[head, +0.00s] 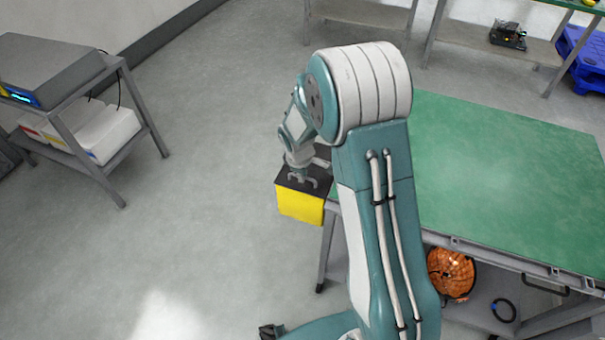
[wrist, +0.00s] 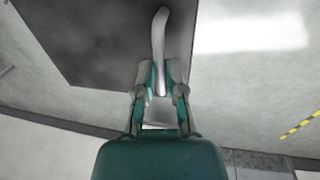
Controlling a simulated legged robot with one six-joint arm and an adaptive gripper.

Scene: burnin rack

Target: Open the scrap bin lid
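The scrap bin (head: 300,206) is a yellow box beside the left end of the green-topped bench. Its dark lid (head: 288,182) lies over its top and looks closed. In the wrist view the lid (wrist: 95,40) is a dark panel, and a pale curved handle (wrist: 159,35) stands out against it. My gripper (head: 303,176) is over the lid from above. In the wrist view my gripper's fingers (wrist: 159,75) are drawn in close on both sides of the handle, which runs between them. The exact contact is hard to see.
The green bench (head: 500,170) stands to the right, with an orange-brown round item (head: 451,273) and a black ring (head: 503,310) below. A grey cart (head: 140,110) with a device (head: 50,68) stands at left. The floor between is clear.

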